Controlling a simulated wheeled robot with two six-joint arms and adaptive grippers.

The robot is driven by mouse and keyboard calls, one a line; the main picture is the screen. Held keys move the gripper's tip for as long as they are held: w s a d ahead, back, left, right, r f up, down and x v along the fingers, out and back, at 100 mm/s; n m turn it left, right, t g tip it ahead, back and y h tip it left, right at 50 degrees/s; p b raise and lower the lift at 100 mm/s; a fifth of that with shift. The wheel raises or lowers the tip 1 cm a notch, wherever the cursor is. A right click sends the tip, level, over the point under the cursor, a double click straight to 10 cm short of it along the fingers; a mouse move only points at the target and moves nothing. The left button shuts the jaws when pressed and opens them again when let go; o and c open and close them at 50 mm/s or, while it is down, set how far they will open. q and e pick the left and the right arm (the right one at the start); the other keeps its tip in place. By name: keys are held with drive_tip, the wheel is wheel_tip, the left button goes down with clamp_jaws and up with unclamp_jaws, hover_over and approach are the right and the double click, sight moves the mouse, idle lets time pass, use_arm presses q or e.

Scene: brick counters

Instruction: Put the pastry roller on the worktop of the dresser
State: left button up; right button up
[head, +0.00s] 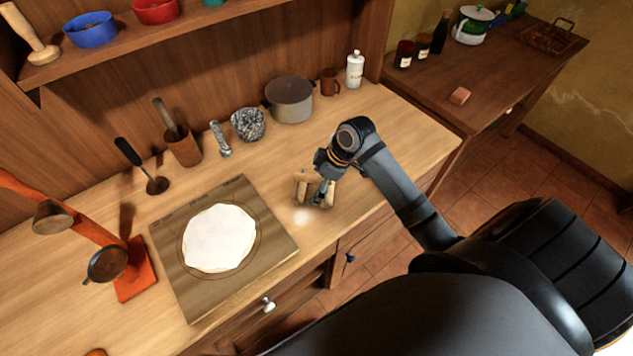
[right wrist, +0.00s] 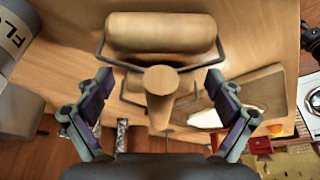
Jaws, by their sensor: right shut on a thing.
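The pastry roller (head: 303,190) is a pale wooden roller with a wire frame and a round wooden handle. In the right wrist view its roller (right wrist: 160,33) spans the top, with the handle end facing the camera between my fingers. My right gripper (head: 320,180) is shut on the pastry roller, over the dresser worktop (head: 380,140) to the right of the pastry board. Whether the roller touches the worktop I cannot tell. My left gripper is out of view.
A board (head: 181,277) with white dough (head: 218,238) lies left of the roller. A pot (head: 290,98), mug (head: 330,82) and white bottle (head: 355,69) stand along the back. The worktop between them and the roller is clear. A darker side table (head: 490,75) stands right.

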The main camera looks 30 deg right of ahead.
drive_tip(key=shift+f, duration=0.25)
drive_tip(key=shift+s+f, duration=0.15)
drive_tip(key=shift+f, duration=0.25)
drive_tip(key=c, duration=0.5)
drive_tip(key=o, duration=1.5)
drive_tip(key=shift+f, duration=0.1)
drive_tip(key=shift+c, duration=0.2)
drive_tip(key=shift+r, duration=0.3)
drive_tip(key=v, duration=1.1)
drive_tip(key=shift+w+r, duration=0.25)
drive_tip(key=shift+r, duration=0.05)
drive_tip(key=shift+s+d+r, duration=0.15)
drive_tip(key=shift+r, duration=0.5)
